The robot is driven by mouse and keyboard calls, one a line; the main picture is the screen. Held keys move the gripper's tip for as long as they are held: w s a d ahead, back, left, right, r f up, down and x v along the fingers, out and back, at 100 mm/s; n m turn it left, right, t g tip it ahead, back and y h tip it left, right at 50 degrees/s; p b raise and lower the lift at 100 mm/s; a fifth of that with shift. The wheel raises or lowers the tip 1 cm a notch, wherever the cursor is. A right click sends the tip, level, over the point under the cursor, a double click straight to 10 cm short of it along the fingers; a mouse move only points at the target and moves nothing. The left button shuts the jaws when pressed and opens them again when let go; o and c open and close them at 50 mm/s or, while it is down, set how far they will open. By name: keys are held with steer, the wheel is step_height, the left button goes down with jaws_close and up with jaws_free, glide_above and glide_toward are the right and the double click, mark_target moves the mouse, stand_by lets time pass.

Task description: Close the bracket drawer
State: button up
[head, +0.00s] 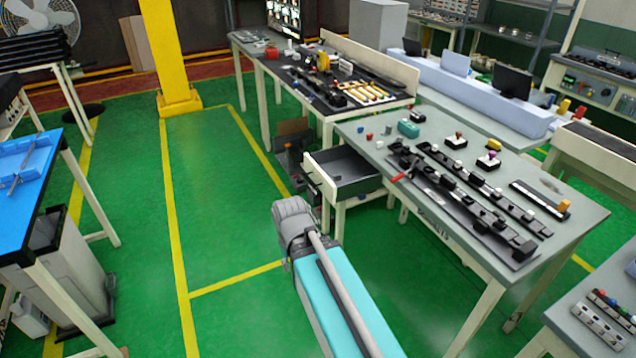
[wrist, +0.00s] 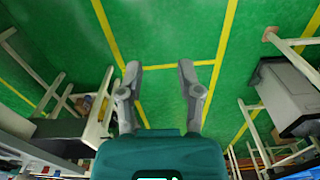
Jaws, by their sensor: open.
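The bracket drawer (head: 343,187) is pulled out from the left end of the grey workbench (head: 520,188) in the head view. Its grey tray is open at the top and looks empty. Its front faces left, toward the green aisle. My arm reaches up from the bottom of the head view, and its grey joint is just left of and nearer than the drawer; my gripper's fingers are not visible there. In the wrist view my gripper (wrist: 160,67) has its two fingers apart, with only green floor and yellow lines between them. I cannot make out the drawer clearly in the wrist view.
The workbench top carries black rails with clips and small parts. A second bench (head: 385,104) stands behind it. A yellow post (head: 163,50) is at the back. A blue-topped table (head: 22,205) is at the left. The green aisle (head: 222,190) between is clear.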

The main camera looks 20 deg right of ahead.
steer(key=shift+w+d+f, duration=0.1)
steer(key=shift+w+f, duration=0.1)
steer(key=shift+f, duration=0.05)
steer(key=shift+c, duration=1.1)
steer(key=w+d+f+t+h+b, duration=0.1)
steer(key=w+d+f+b, duration=0.1)
steer(key=b, duration=0.1)
steer(key=w+d+f+h+b, duration=0.2)
steer(key=w+d+f+b, duration=0.1)
steer(key=shift+w+t, duration=0.3)
steer(key=shift+t, duration=0.1)
jaws_close()
steer(key=w+d+f+n+t+h+b, duration=0.2)
steer(key=w+d+n+t+h+b, duration=0.1)
steer(key=w+b, duration=0.5)
steer(key=w+d+f+n+t+h+b, duration=0.3)
steer(key=w+t+b, duration=0.2)
steer(key=w+b, duration=0.3)
steer(key=w+d+f+n+t+h+b, duration=0.2)
steer(key=w+d+n+t+b, duration=0.1)
steer(key=w+b, duration=0.6)
steer(key=shift+f+n+t+h, duration=0.2)
steer(key=shift+n+t+h, duration=0.2)
steer(key=shift+n, duration=0.1)
